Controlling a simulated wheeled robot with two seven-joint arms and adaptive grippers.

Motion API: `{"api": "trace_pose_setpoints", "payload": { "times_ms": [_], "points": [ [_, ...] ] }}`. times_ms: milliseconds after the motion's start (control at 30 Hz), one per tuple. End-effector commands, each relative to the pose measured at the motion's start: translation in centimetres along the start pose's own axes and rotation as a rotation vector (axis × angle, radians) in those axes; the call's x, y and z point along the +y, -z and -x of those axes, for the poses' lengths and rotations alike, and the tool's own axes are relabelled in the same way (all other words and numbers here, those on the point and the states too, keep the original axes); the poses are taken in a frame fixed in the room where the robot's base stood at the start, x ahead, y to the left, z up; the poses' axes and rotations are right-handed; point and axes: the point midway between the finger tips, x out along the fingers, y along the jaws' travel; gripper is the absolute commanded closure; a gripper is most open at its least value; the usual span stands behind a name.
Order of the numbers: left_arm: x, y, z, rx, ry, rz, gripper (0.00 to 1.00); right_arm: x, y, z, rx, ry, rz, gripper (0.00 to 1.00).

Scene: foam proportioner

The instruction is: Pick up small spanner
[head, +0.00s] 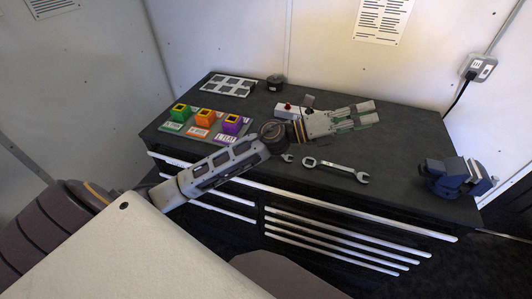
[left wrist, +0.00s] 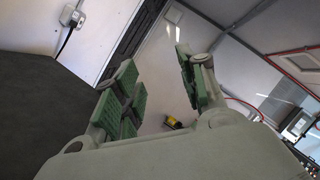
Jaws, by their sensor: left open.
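A large spanner (head: 337,170) lies on the dark workbench top near its front edge in the head view. Just left of it, a small metal end (head: 288,158) shows beside my left arm, probably part of the small spanner; the rest is hidden. My left gripper (head: 370,114) is above the bench, behind the large spanner and apart from it, pointing right. In the left wrist view my left gripper (left wrist: 156,65) is open, its green-padded fingers apart with nothing between them. No spanner shows in that view. My right gripper is not in view.
Green, orange and purple blocks (head: 204,114) stand on labelled holders at the bench's left. A white-framed tray (head: 228,86) and a dark round object (head: 276,83) are behind. A blue-grey vise (head: 452,178) stands at the right end. Small red-topped controls (head: 288,108) sit behind my wrist.

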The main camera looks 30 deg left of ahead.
Motion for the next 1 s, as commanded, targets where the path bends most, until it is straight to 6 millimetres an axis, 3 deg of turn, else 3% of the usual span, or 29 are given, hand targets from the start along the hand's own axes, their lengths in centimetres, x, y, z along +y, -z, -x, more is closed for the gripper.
{"api": "trace_pose_setpoints", "payload": {
  "times_ms": [233,467,767,1000],
  "points": [
    [0.7,2.5,0.2,0.263,0.012,-0.239,0.59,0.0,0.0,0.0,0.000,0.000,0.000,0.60],
    [2.8,4.1,2.0,0.513,-0.004,-0.439,0.59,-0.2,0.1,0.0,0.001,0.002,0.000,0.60],
    [6.8,4.0,6.6,0.846,-0.072,-0.656,0.59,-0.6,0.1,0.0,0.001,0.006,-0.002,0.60],
    [10.0,1.7,11.6,1.115,-0.162,-0.782,0.59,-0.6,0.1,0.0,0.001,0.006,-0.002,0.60]
  ]
}}
